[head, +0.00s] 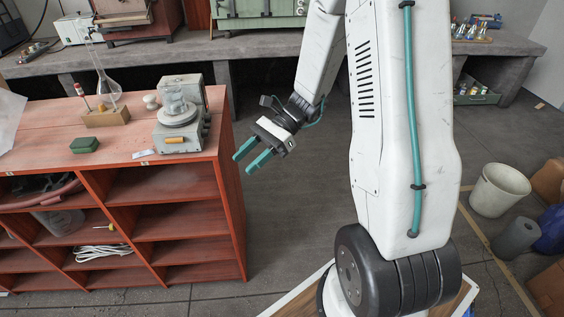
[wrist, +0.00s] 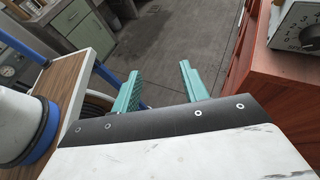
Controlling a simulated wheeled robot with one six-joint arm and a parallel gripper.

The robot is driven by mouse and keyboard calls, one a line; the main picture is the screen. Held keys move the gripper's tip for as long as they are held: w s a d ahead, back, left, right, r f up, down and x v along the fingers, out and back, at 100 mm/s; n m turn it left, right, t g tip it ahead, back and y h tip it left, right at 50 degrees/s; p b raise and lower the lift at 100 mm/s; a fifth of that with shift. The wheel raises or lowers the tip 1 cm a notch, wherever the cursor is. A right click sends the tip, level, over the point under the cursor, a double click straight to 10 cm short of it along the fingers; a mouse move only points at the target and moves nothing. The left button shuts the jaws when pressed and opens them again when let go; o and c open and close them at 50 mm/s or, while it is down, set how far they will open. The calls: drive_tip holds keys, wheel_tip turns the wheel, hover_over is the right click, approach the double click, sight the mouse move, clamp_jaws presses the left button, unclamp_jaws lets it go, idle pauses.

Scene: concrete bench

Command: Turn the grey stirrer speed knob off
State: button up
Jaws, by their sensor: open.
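The stirrer (head: 180,135) is a grey box with a round top plate, standing on the red wooden shelf unit near its right end. My gripper (head: 246,162) has teal fingers and is open and empty, in the air right of the shelf unit. Its fingers also show in the wrist view (wrist: 160,78), apart from the knob.
The shelf unit (head: 232,190) has a red top. A concrete bench (head: 260,47) runs behind. The floor between them is clear.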

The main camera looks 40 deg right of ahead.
drive_tip(key=s+r+n+g+h, duration=0.1)
drive_tip(key=s+r+n+h, duration=0.2)
drive_tip(key=s+n, duration=0.3)
drive_tip(key=s+r+n+g+h, duration=0.1)
drive_tip(key=s+r+n+h, duration=0.3)
drive_tip(key=s+n+h, duration=0.1)
drive_tip(key=shift+s+d+r+n+g+h, duration=0.15)
drive_tip(key=shift+s+r+n+g+h, duration=0.2)
drive_tip(key=shift+s+n, duration=0.45)
drive_tip(key=shift+s+f, duration=0.1)
drive_tip(key=s+r+n+t+h, duration=0.4)
drive_tip(key=s+r+n+t, duration=0.1)
drive_tip(key=s+r, duration=0.2)
drive_tip(key=shift+r+h, duration=0.35)
drive_tip(key=shift+r, duration=0.15)
idle(0.4)
